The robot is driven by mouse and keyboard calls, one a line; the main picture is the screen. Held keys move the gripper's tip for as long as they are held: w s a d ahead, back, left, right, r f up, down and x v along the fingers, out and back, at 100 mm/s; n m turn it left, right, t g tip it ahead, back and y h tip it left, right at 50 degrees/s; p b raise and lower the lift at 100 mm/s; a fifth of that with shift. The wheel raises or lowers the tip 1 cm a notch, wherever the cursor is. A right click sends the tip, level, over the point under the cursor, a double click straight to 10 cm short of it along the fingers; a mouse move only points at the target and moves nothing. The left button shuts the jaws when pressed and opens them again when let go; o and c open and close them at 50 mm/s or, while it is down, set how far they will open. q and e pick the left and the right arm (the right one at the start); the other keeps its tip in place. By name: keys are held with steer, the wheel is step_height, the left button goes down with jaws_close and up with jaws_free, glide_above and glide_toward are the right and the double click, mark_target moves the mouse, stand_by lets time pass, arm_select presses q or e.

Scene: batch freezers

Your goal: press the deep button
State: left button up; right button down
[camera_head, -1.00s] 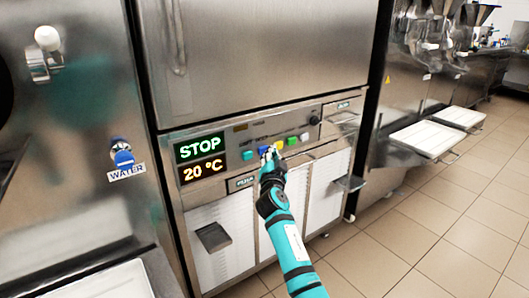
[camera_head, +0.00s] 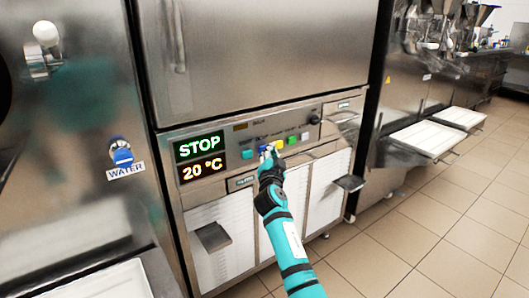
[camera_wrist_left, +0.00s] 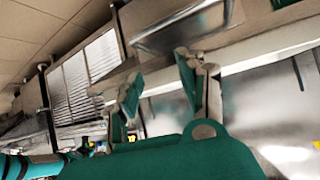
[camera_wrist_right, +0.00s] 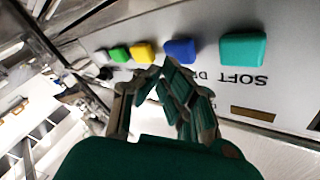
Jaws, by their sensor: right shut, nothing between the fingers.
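The blue button (camera_head: 262,149) is on the freezer's control panel, second from the left in the row. It shows clearly in the right wrist view (camera_wrist_right: 180,50); the label beside it begins with "D", and the rest is hidden by my fingers. My right gripper (camera_head: 268,153) is shut and empty, with its tips right at the blue button. In the right wrist view the gripper tips (camera_wrist_right: 164,70) are just below the button; I cannot tell whether they touch it. My left gripper (camera_wrist_left: 158,76) shows only in its own wrist view, with its fingers apart and empty.
The teal button (camera_wrist_right: 243,47), labelled SOFT, and the yellow button (camera_wrist_right: 144,51) flank the blue one. A green button (camera_wrist_right: 119,54) is beyond the yellow. The display (camera_head: 200,156) reads STOP and 20 °C. A handle (camera_head: 213,237) juts out below the panel.

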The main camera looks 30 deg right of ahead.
arm_select(q)
steer(key=shift+w+d+r+t, duration=0.3)
steer(key=shift+w+r+t, duration=0.05)
steer(key=shift+r+t, duration=0.05)
arm_select(e)
steer(key=shift+w, duration=0.1)
arm_select(q)
steer(key=shift+w+r, duration=0.25)
stand_by(0.5)
